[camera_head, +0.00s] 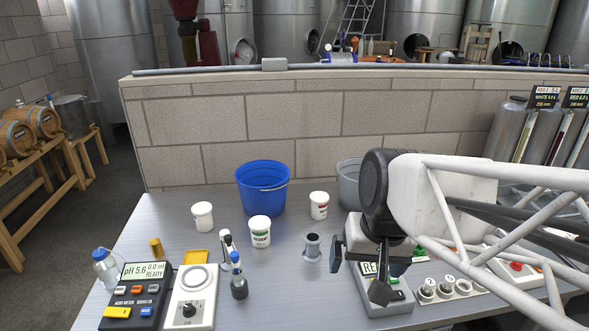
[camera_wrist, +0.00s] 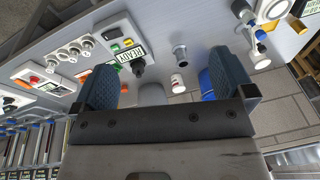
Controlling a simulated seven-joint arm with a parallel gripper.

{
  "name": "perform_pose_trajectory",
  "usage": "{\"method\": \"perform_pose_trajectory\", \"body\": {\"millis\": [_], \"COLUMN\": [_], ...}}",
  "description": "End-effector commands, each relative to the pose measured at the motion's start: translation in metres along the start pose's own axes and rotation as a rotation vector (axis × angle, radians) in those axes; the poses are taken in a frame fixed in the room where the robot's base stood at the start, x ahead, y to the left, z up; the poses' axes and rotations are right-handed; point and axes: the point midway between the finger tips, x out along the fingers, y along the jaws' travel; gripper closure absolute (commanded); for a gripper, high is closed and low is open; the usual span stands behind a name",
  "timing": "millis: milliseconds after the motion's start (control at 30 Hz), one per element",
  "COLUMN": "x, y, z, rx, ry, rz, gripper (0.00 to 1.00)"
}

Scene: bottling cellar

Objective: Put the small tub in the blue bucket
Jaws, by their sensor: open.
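Three white lidded tubs stand upright on the metal bench: a plain-looking tub (camera_head: 203,217) at left, a green-labelled tub (camera_head: 260,232) in the middle and a red-labelled tub (camera_head: 319,206) at right. The red-labelled one looks slightly the smallest. The blue bucket (camera_head: 262,190) stands behind them near the wall; no tub shows inside it. My gripper (camera_head: 358,272) is open and empty, right of the tubs, above the bench devices. In the wrist view, the red-labelled tub (camera_wrist: 177,84) shows between the open fingers, well beyond them. The blue bucket (camera_wrist: 205,80) is partly hidden by the right finger.
A grey bucket (camera_head: 348,182) stands behind my gripper, partly hidden. A metal spool-shaped piece (camera_head: 312,247) stands left of my gripper. A pH meter (camera_head: 139,293), a stirrer plate (camera_head: 192,298) and small bottles crowd the front left. A block wall (camera_head: 300,120) closes the back.

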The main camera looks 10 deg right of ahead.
Motion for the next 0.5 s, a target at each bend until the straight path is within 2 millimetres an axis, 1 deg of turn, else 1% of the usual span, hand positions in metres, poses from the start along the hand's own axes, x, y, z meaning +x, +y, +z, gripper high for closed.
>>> {"method": "perform_pose_trajectory", "body": {"millis": [33, 100, 200, 300, 500], "x": [0.0, 0.0, 0.0, 0.001, 0.001], "y": [0.005, 0.011, 0.017, 0.019, 0.02], "z": [0.011, 0.022, 0.031, 0.035, 0.035], "rx": [-0.041, -0.088, -0.131, -0.15, -0.151], "ry": [0.013, 0.025, 0.036, 0.039, 0.039], "rz": [0.023, 0.05, 0.075, 0.086, 0.087], "gripper": [0.0, 0.0, 0.0, 0.0, 0.0]}}
